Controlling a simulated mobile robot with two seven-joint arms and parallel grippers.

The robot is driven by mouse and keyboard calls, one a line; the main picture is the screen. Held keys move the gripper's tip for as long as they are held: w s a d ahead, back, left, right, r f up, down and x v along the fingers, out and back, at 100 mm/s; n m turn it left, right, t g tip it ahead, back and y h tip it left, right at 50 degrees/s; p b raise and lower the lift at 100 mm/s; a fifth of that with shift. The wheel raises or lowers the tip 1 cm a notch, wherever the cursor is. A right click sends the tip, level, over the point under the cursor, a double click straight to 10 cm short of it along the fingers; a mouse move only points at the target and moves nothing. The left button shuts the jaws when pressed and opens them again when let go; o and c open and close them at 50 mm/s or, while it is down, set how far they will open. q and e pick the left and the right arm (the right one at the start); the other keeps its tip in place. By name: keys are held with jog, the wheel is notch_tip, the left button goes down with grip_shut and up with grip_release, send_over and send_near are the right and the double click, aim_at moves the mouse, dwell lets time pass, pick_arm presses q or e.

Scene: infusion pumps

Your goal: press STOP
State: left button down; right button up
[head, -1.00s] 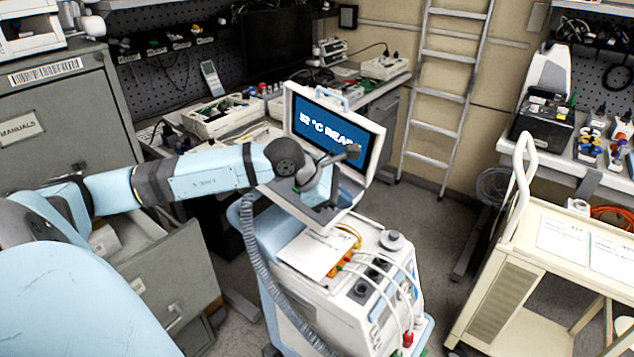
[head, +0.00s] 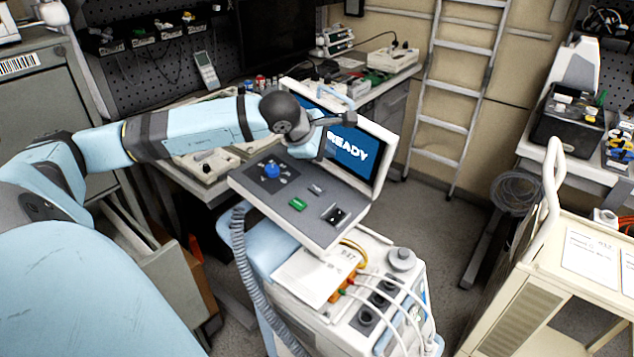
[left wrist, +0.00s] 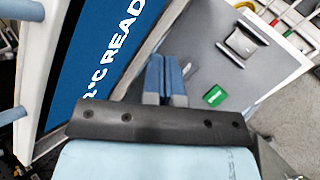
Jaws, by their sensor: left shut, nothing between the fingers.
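The machine's tilted grey control panel (head: 262,205) carries a blue round knob (head: 271,171), a green button (head: 297,204), a slim grey control (head: 315,188) and a dark-and-silver switch (head: 335,215). No STOP label is legible. Behind the panel, the blue screen (head: 352,150) reads "READY". My left gripper (head: 308,150) is over the panel's far edge, in front of the screen. In the left wrist view its blue fingers (left wrist: 163,68) are shut and empty, left of the green button (left wrist: 215,96) and the silver switch (left wrist: 240,41). My right gripper is not seen.
The machine's lower body (head: 375,290) has white cables and an orange-yellow connector below the panel. A cream cart (head: 520,300) stands to the right, with grey floor between. A cluttered workbench (head: 390,95) and a ladder (head: 447,95) are behind.

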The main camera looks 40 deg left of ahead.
pick_arm(q)
jog(key=b, duration=0.3)
send_over(320, 192)
notch_tip(320, 192, down, 8)
jog(key=shift+r, duration=0.2)
jog(key=shift+f+b, duration=0.45)
jog(key=shift+a+f, duration=0.1)
jog(key=shift+f, duration=0.05)
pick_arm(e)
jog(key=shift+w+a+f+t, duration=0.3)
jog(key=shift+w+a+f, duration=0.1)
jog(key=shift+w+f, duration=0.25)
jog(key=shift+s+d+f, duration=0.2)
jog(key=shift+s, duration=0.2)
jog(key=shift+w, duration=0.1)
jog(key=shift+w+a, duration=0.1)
